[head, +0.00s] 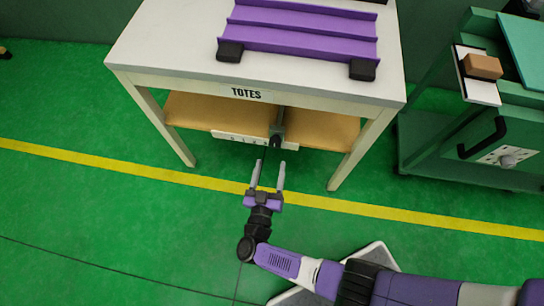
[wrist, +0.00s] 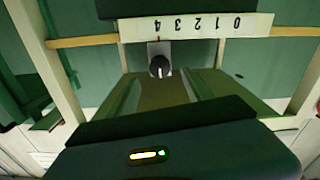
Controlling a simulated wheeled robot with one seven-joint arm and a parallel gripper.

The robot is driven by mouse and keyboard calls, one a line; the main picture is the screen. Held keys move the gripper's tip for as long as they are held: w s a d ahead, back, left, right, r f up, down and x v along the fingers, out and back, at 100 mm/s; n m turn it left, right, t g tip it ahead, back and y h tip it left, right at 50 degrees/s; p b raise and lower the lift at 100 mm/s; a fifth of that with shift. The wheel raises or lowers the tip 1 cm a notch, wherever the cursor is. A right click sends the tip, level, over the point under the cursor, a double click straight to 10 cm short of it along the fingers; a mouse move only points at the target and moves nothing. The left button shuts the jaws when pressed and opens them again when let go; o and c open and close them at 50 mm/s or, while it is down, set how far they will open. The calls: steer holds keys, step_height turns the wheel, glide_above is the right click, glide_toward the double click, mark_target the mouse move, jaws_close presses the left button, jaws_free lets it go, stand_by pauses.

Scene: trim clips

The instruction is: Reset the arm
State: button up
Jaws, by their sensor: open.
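My gripper (head: 269,165) is purple and black with two grey fingers, spread apart with nothing between them. In the head view it is in front of a white table marked TOTES (head: 141,59), below its top edge, with its fingers pointing toward the table. A dark round knob (head: 275,141) is under the tabletop, just beyond the fingertips. In the wrist view the knob (wrist: 160,67) shows between and beyond the fingers, apart from them, with a light mark on its face. A white strip with numbers (wrist: 196,26) is beside it, appearing upside down.
A purple ridged rack (head: 298,32) with black feet lies on the table. Brown panels (head: 205,113) are under the tabletop. A green cart (head: 440,143) with a brown block (head: 483,66) stands at the right.

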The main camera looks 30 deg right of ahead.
steer(key=shift+s+a, duration=0.2)
steer(key=shift+s, duration=0.1)
stand_by(0.4)
steer(key=w+a+r+t+y, duration=0.3)
steer(key=w+a+r+y, duration=0.25)
steer(key=a, duration=0.35)
steer(key=s+a+r+n+t+y, duration=0.1)
steer(key=s+a+r+t+y, duration=0.1)
steer(key=s+r+y, duration=0.25)
steer(key=s+d+r+n+g, duration=0.1)
steer(key=s+d+r+g, duration=0.1)
steer(key=s+d+r, duration=0.6)
steer(key=s+d+r+n+g, duration=0.15)
steer(key=s+d+r, duration=0.3)
steer(key=s, duration=0.55)
steer(key=s+d+r+n+g, duration=0.1)
steer(key=s+d+r+n, duration=0.1)
steer(key=s+d+r, duration=0.45)
step_height(320, 180, up, 14)
steer(key=s+a+p, duration=0.1)
steer(key=s+p, duration=0.1)
steer(key=p, duration=1.3)
steer(key=shift+s+a+r+y, duration=0.2)
steer(key=shift+s+a+y, duration=0.1)
steer(key=shift+a, duration=0.1)
